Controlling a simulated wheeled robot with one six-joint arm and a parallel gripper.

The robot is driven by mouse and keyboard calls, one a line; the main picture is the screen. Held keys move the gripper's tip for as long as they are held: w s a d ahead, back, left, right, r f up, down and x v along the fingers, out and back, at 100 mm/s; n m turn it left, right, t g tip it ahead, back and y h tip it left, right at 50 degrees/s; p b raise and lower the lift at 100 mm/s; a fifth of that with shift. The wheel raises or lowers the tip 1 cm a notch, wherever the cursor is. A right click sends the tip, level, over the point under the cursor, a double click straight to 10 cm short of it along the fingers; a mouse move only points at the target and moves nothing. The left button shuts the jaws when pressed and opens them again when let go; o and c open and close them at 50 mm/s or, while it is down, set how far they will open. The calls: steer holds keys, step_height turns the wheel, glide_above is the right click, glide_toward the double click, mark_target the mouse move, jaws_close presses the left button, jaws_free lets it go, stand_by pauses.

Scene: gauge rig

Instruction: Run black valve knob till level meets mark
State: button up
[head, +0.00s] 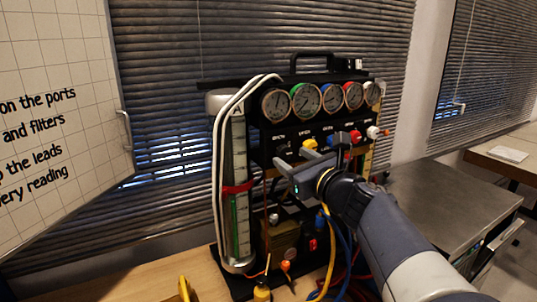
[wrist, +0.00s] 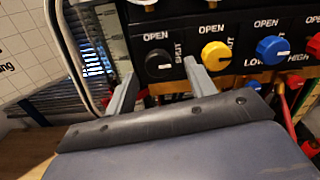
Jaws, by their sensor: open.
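The black valve knob (wrist: 158,64) sits on the panel between OPEN and SHUT labels in the wrist view; in the head view my gripper hides it. My gripper (wrist: 159,72) is open, one finger on each side of the knob in that view. Whether the fingers touch it I cannot tell. In the head view my gripper (head: 292,157) is at the panel's left knobs. The upright sight tube (head: 238,152) stands left of the panel, with a scale and a red band (head: 238,187). Green shows in the tube below the band; its exact top is too small to tell.
A yellow knob (wrist: 216,55) and a blue knob (wrist: 272,49) sit close to the right of the black one. Dial gauges (head: 306,101) line the top of the rig. Hoses (head: 330,255) hang low at the front. White tubing (head: 222,130) runs beside the sight tube.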

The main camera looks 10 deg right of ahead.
mark_target(284, 152)
steer(key=shift+x, duration=1.3)
steer(key=shift+a, duration=0.1)
steer(key=shift+s, duration=0.1)
steer(key=c, duration=1)
steer(key=shift+o, duration=0.2)
